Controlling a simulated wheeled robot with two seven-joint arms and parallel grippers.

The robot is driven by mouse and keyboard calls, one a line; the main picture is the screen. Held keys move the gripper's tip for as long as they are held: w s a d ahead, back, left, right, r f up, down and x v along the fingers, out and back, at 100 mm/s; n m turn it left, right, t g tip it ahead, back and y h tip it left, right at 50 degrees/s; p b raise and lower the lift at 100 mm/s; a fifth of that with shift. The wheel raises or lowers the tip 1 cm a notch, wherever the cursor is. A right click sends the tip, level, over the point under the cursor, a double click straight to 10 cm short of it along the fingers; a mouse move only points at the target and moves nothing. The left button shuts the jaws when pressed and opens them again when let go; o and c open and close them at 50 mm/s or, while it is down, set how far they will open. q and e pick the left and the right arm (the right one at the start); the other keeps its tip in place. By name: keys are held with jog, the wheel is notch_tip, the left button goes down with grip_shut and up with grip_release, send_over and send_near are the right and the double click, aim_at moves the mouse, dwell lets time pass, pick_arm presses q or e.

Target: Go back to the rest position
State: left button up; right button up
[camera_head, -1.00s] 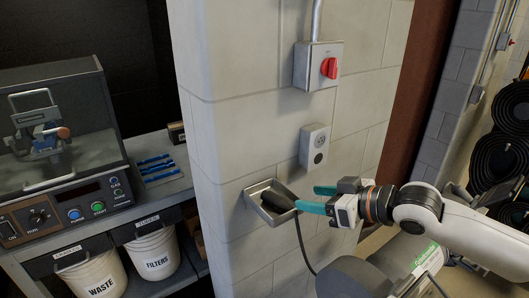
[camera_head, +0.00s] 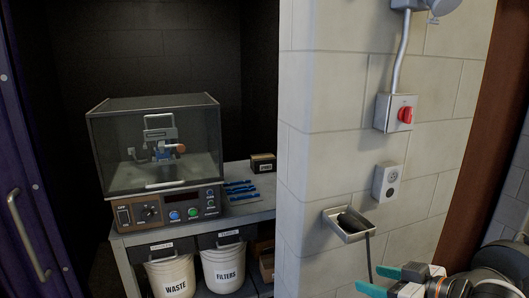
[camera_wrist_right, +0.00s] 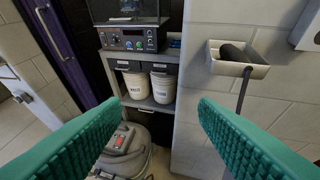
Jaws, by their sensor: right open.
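My right gripper (camera_head: 378,280) is at the lower right of the head view, with its teal fingers apart and nothing between them. In the right wrist view, the two teal fingers (camera_wrist_right: 160,135) are spread wide and empty. A black plug (camera_head: 352,221) with a cable lies in a small metal tray (camera_head: 349,238) on the block wall, and the gripper is below it, apart from it. The tray also shows in the right wrist view (camera_wrist_right: 238,70). My left gripper is in neither view.
A wall socket (camera_head: 387,181) and a red rotary switch (camera_head: 404,115) are above the tray. A glass-hooded machine (camera_head: 155,150) stands on a bench at left, over waste (camera_head: 171,275) and filters (camera_head: 223,268) buckets. A purple door (camera_head: 35,190) is at the far left.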

jog(key=s+a+f+m+g+h, duration=0.15)
jog(key=s+f, duration=0.25)
jog(key=f, duration=0.4)
jog(key=s+a+f+g+h, duration=0.15)
jog(key=s+f, duration=0.25)
jog(key=f, duration=0.4)
jog(key=s+d+f+m+g+h, duration=0.1)
jog(key=s+f+m+g+h, duration=0.1)
jog(key=s+f, duration=0.45)
jog(key=s+d+f+m+g+h, duration=0.1)
jog(key=s+f+g+h, duration=0.15)
jog(key=s, duration=0.65)
notch_tip(320, 180, down, 28)
jog(key=g+b, duration=0.1)
jog(key=b, duration=0.1)
jog(key=s+d+f+g+b, duration=0.1)
jog(key=s+d+f, duration=0.2)
jog(key=s+f, duration=1.4)
jog(key=shift+f, duration=0.3)
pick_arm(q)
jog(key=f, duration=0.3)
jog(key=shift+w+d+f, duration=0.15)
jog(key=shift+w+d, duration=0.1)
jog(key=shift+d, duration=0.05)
pick_arm(e)
jog(key=shift+c, duration=0.5)
